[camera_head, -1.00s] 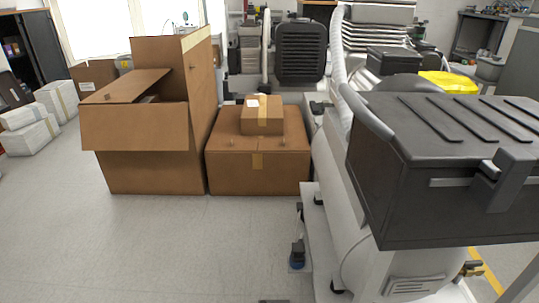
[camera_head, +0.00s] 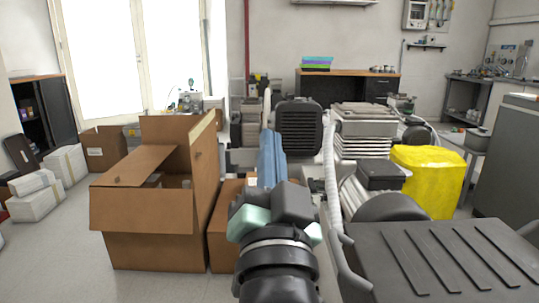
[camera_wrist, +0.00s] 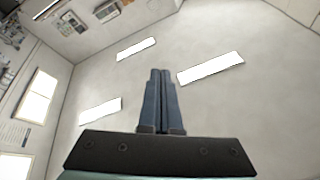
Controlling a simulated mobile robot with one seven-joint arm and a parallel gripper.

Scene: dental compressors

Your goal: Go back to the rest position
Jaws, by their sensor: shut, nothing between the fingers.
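My gripper (camera_head: 271,158) stands up in the lower middle of the head view, its blue-grey fingers pointing upward. The fingers are together and empty. In the wrist view my gripper (camera_wrist: 161,76) also shows its fingers side by side, with the white ceiling and bright light panels (camera_wrist: 211,68) behind them. Nothing touches the fingers. My gripper and wrist hide part of the closed cardboard box behind them.
An open cardboard box (camera_head: 145,210) stands at left, with a closed box (camera_head: 222,232) beside it. A black-lidded machine (camera_head: 430,255) fills the lower right. A yellow bag-like cover (camera_head: 428,180) stands behind it. Grey floor (camera_head: 50,260) is clear at lower left.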

